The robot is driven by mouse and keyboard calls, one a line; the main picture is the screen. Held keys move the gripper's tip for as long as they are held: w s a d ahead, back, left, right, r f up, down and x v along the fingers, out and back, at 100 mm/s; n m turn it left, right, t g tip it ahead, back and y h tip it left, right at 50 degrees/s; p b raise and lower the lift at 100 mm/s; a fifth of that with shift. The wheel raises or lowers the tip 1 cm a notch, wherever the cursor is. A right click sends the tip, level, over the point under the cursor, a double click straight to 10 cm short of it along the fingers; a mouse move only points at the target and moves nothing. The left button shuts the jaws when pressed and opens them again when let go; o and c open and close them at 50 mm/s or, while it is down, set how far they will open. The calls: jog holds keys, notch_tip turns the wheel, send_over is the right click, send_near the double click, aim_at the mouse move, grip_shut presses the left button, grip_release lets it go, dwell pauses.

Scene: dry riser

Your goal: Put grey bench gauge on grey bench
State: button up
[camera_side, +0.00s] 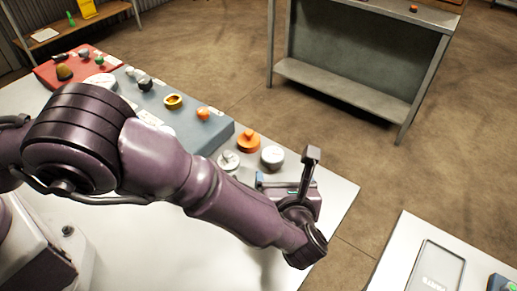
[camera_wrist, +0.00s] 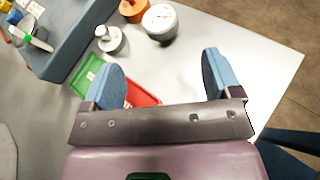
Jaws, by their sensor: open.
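A round gauge with a grey body and white dial (camera_side: 272,156) stands on the white table, in front of the blue-grey raised block. It also shows at the top of the wrist view (camera_wrist: 161,20). The blue-grey block (camera_side: 213,142) looks like the grey bench; it holds several small parts. A grey metal workbench (camera_side: 345,88) also stands behind on the floor. My gripper (camera_side: 287,184) is to the right of the block, over the white table near the gauge. In the wrist view its blue fingers (camera_wrist: 161,80) are apart with nothing held, and the gauge lies beyond them.
An orange part (camera_side: 249,142) and a small pale grey part (camera_side: 229,160) stand beside the gauge. A green and red flat item (camera_wrist: 92,72) lies below my fingers. A red block (camera_side: 62,70) is at the far left. The white table's right edge is close to my gripper.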

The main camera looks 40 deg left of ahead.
jog(key=shift+r, duration=0.1)
jog(key=s+a+r+n+g+h, duration=0.25)
jog(key=a+r+n+g, duration=0.45)
jog(key=a+r+n, duration=0.9)
jog(key=s+a+r+n+t+h, duration=0.1)
jog(key=s+a+r+n+h, duration=0.1)
jog(key=s+a+r+n, duration=0.2)
jog(key=s+a+r+n+h, duration=0.2)
jog(key=s+a+r+n, duration=0.2)
jog(key=s, duration=0.5)
jog(key=s+a+r+n+t+h, duration=0.1)
jog(key=s+a+r+n+h, duration=0.1)
jog(key=s, duration=0.4)
notch_tip(320, 180, up, 3)
jog(key=a+n, duration=0.1)
jog(key=n, duration=0.1)
jog(key=shift+s+a+f+n+t+h, duration=0.2)
jog(key=shift+s+a+n+t+h, duration=0.1)
jog(key=shift+s+a+h, duration=0.1)
